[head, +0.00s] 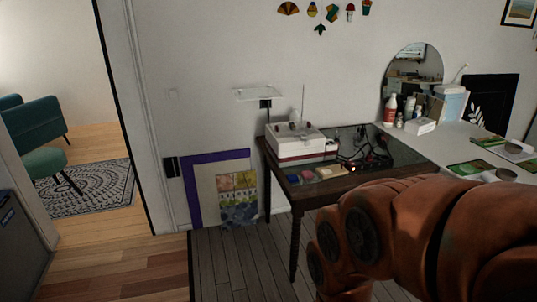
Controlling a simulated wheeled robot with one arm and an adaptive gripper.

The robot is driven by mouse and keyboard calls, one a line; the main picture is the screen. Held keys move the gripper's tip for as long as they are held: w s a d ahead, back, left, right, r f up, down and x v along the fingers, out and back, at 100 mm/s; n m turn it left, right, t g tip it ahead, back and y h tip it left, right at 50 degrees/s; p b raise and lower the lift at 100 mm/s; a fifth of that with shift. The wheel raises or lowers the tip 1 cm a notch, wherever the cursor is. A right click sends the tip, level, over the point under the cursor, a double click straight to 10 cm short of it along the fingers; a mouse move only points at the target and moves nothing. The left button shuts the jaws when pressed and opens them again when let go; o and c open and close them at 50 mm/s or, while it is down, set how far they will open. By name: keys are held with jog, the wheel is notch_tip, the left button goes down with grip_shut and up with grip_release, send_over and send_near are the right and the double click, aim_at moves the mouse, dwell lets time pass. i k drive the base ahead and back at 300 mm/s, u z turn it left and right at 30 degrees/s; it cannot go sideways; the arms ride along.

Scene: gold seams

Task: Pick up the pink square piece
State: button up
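Several small flat coloured pieces lie near the front left edge of the dark wooden table (372,176). One of them looks reddish pink (308,175) and sits between a bluish piece (293,179) and a wider tan piece (330,172). They are too small and dim for me to be sure of their exact shape. My orange arm fills the lower right and hides part of the table's front right side. My gripper is not in view, so I cannot tell whether it is open or shut.
A white and red box-shaped device (301,143) stands behind the pieces. Dark cables (367,157) lie to their right. A white desk (440,142) with bottles and papers adjoins at right. A purple frame (191,188) leans on the wall. Floor left of the table is clear.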

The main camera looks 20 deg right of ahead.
aim_at(307, 175)
jog(key=u, duration=0.05)
jog(key=i, duration=1.9)
